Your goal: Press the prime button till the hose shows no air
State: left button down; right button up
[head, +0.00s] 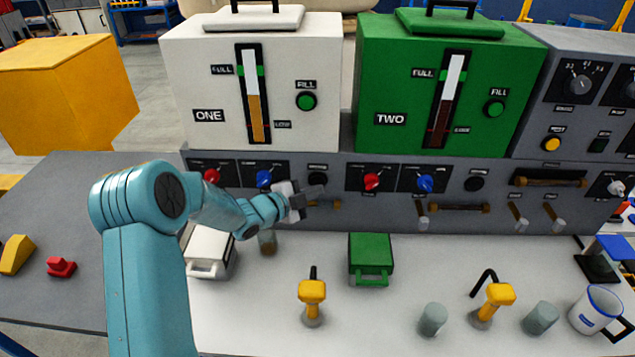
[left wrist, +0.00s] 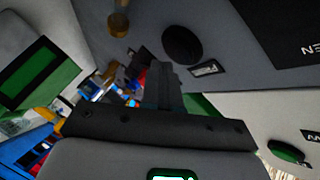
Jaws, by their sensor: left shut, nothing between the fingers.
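My left gripper (head: 318,191) is shut and empty in front of the lower panel, below the white tank marked ONE (head: 205,90). A round black button (head: 317,180) sits on the panel just above its fingertips. In the left wrist view the shut fingers (left wrist: 162,70) point up toward a round black button (left wrist: 182,43) with a small label beside it; I cannot read the label or tell whether they touch. A brownish hose (head: 336,204) below the button is partly hidden by the gripper, so I cannot tell whether air is in it. My right gripper is not in view.
A similar black button (head: 474,183) and amber hose (head: 459,208) lie under the green tank marked TWO (head: 392,90). Yellow-headed pumps (head: 312,291), grey cups (head: 432,319) and a white mug (head: 594,308) stand on the white counter.

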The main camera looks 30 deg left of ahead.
pick_arm(q)
jog(key=shift+w+a, duration=0.2)
jog(key=shift+w, duration=0.15)
jog(key=shift+w+a, duration=0.25)
jog(key=shift+w, duration=0.1)
dwell(0.8)
jog(key=shift+b, duration=0.35)
jog(key=shift+s+d+b, duration=0.45)
jog(key=shift+s+b, duration=0.15)
jog(key=shift+s, duration=0.1)
jog(key=shift+s+d+b, duration=0.45)
jog(key=shift+s+b, duration=0.05)
jog(key=shift+s, duration=0.2)
jog(key=shift+s+d+b, duration=0.4)
jog(key=shift+s+b, duration=0.15)
jog(key=shift+s, duration=0.2)
jog(key=shift+s+d+b, duration=0.45)
jog(key=shift+s+b, duration=0.05)
jog(key=shift+s, duration=0.2)
